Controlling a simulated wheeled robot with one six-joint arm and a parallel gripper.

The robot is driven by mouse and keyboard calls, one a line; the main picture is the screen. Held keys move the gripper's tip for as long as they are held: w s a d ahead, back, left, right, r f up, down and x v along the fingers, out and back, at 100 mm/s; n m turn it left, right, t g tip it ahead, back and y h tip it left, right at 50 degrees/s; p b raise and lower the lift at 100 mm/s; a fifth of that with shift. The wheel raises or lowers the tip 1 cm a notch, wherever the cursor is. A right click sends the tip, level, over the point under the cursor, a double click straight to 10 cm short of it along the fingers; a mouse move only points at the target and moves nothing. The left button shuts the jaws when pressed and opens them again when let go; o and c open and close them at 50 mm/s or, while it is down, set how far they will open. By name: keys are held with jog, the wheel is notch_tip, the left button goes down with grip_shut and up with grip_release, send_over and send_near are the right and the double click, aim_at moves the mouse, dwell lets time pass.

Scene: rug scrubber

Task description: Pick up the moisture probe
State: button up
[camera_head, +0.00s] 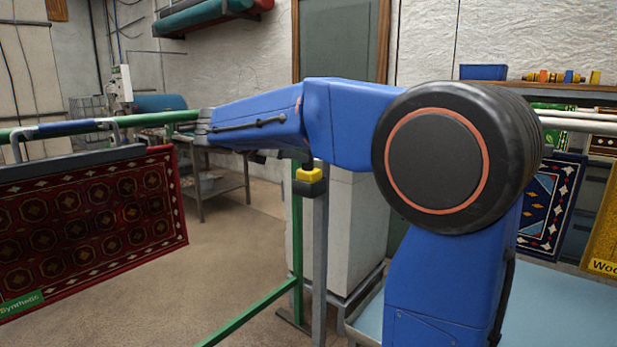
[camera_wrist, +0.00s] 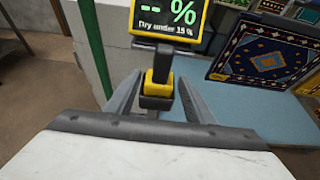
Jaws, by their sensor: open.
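A yellow and black upright device (camera_wrist: 157,82), which looks like the moisture probe, stands in the middle of the wrist view. Its dark top overlaps the lower edge of a yellow-framed display (camera_wrist: 170,20) reading "-- %" and "Dry under 15 %". My gripper (camera_wrist: 160,78) is open, with one grey finger to each side of the device. I cannot tell whether either finger touches it. In the head view, a small yellow and black piece (camera_head: 310,181) shows just below my blue arm, above a grey post. My gripper is not clearly seen there.
A blue tabletop (camera_head: 565,300) lies at the right, with patterned rugs (camera_wrist: 262,53) behind it. A green post (camera_head: 297,245) and a pale cabinet (camera_head: 352,235) stand below my arm. A red rug (camera_head: 90,225) hangs at the left. Open floor lies between.

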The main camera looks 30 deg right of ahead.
aim_at(310, 168)
jog(key=x, duration=0.9)
jog(key=shift+s, duration=0.15)
jog(key=shift+r, duration=0.1)
grip_shut()
